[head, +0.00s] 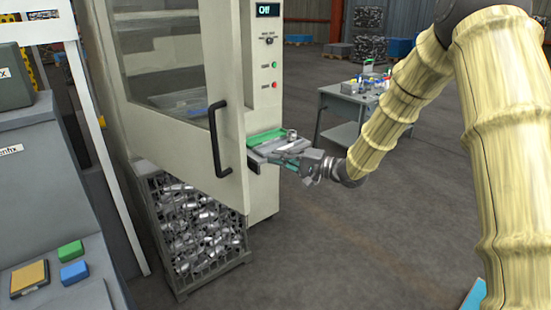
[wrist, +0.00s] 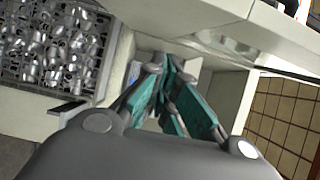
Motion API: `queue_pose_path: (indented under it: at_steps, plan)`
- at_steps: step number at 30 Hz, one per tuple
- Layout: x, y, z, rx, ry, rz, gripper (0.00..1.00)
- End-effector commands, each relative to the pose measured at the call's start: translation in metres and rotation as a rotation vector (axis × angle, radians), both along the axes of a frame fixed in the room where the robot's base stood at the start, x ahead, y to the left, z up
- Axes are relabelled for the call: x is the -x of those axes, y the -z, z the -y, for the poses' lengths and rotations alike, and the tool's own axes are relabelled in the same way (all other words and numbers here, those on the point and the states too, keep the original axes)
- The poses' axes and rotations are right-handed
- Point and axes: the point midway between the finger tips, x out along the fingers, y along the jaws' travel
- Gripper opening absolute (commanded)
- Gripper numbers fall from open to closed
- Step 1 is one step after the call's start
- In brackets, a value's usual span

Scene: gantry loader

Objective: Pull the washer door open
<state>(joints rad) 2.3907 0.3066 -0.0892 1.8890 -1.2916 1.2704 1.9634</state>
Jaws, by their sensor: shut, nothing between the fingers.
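The washer (head: 262,110) is a pale cabinet at centre left in the head view. Its door (head: 180,135) has a large window and a black bar handle (head: 217,140) near its right edge. The door's right edge seems to stand out from the cabinet front; how wide the gap is, I cannot tell. My gripper (head: 280,161) is shut and empty, right of the door edge and apart from the handle. In the wrist view its teal-padded fingers (wrist: 172,68) are together, pointing at pale panels around a recess. Whether they touch a panel is unclear.
A small green tray (head: 263,137) with grey metal is beside my gripper. A wire crate of metal parts (head: 200,235) stands under the door; it also shows in the wrist view (wrist: 60,45). A grey worktable (head: 343,105) stands behind.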

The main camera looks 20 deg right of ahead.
Motion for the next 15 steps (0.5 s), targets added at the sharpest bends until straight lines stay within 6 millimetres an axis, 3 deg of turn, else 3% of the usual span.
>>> queue_pose_path:
  at_steps: [15]
  plan:
    - [-0.047, -0.001, -0.062, 0.002, -0.001, 0.0, 0.0]
